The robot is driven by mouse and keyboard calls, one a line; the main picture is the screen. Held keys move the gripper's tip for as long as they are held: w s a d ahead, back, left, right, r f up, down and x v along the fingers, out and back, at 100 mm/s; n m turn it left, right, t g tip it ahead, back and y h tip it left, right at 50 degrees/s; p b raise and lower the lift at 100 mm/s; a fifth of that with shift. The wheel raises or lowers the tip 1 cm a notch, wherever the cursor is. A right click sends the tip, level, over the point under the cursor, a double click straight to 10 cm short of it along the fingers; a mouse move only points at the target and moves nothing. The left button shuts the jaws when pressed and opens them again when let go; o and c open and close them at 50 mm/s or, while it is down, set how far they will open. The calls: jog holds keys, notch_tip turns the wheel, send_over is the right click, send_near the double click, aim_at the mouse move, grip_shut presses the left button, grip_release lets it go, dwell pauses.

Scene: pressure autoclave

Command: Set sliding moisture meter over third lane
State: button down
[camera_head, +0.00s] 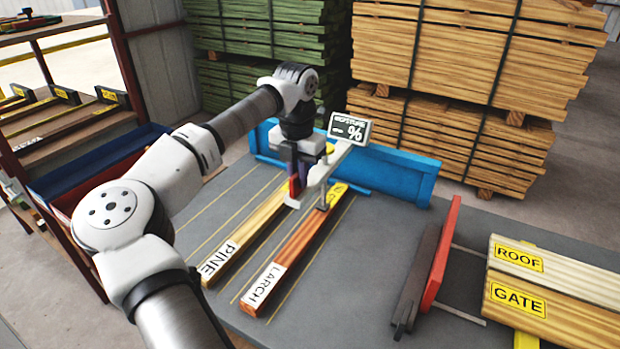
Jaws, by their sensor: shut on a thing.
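A thin post with a small foot hangs from this arm over the upper part of the LARCH board (300,250). My gripper (296,186) is shut at the left side of the meter's arm, on what looks like its grip; the exact contact is hidden. The PINE board (243,238) lies left of LARCH. Thin yellow lines mark lanes on the bench (195,215); no lane numbers are legible.
A blue rail (400,175) stands along the bench's back. At right are a red bar (440,255), a dark bar (415,280), and boards labelled ROOF (519,258) and GATE (518,299). Timber stacks (460,60) stand behind. The bench left of PINE is bare.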

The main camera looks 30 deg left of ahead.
jog(key=shift+a+r, duration=0.1)
jog(key=shift+a, duration=0.1)
jog(key=c, duration=1.4)
grip_release()
jog(key=shift+c, duration=0.2)
notch_tip(320, 180, up, 14)
jog(key=b, duration=0.2)
